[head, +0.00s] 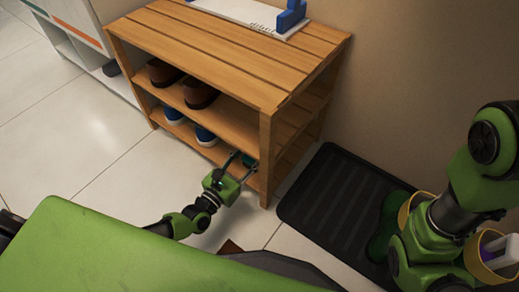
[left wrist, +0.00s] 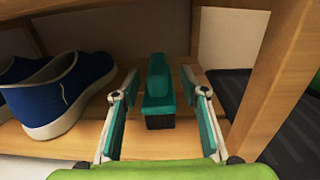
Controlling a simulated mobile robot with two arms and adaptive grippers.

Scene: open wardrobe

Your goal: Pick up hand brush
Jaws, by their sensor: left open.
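The hand brush (left wrist: 158,92) is teal with dark bristles facing down. It sits on the lower wooden shelf (left wrist: 218,83), handle pointing to the back. In the left wrist view my left gripper (left wrist: 157,108) is open, with one finger on each side of the brush and a gap on both sides. In the head view my left gripper (head: 240,164) reaches into the right end of the lower shelf, and a bit of the teal brush (head: 249,161) shows by its fingers. My right arm is at the right of the head view; its gripper is not seen.
A blue shoe (left wrist: 62,90) stands left of the gripper. The rack's front post (left wrist: 272,88) is close on the right. Brown shoes (head: 200,94) sit on the shelf above. A dark ribbed mat (head: 335,205) lies on the floor right of the rack.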

